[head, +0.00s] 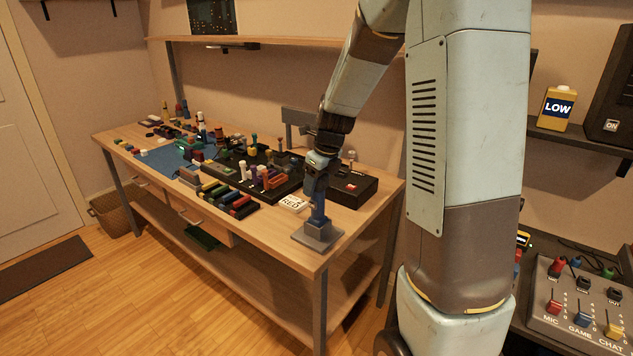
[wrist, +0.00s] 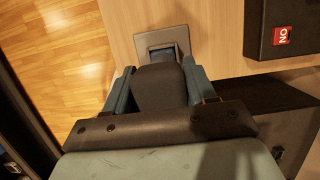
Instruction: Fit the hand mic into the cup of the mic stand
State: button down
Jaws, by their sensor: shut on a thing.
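The mic stand (head: 318,237) is a grey square base at the near right corner of the workbench. In the wrist view its grey plate and squarish cup (wrist: 162,43) show just beyond my fingertips. My gripper (head: 317,190) is directly above the stand, pointing down. In the wrist view my gripper (wrist: 160,84) is shut on the dark hand mic (wrist: 159,92), one blue-grey finger on each side. The mic's far end overlaps the cup in the picture. I cannot tell whether it is inside the cup or just above it. The mic is hard to make out in the head view.
A black box with a red switch (head: 351,187) stands behind the stand, and a white RED card (head: 294,203) lies left of it. Several coloured blocks and knobs crowd the workbench (head: 270,228) farther left. The bench edge is close to the stand.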

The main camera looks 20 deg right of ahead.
jog(key=shift+f, duration=0.55)
jog(key=shift+c, duration=1.4)
grip_release()
jog(key=shift+r, duration=0.1)
jog(key=v, duration=1.3)
jog(key=shift+r, duration=0.3)
jog(key=shift+s, duration=0.1)
jog(key=s+a+r+n+t+h, duration=0.1)
jog(key=s+r+n, duration=0.1)
jog(key=s+n, duration=1)
jog(key=s+r+n+t, duration=0.2)
jog(key=s+n, duration=1.1)
jog(key=n, duration=0.4)
jog(key=shift+s+a+r+h, duration=0.3)
jog(key=shift+a+r+h, duration=0.05)
jog(key=shift+a+h, duration=0.05)
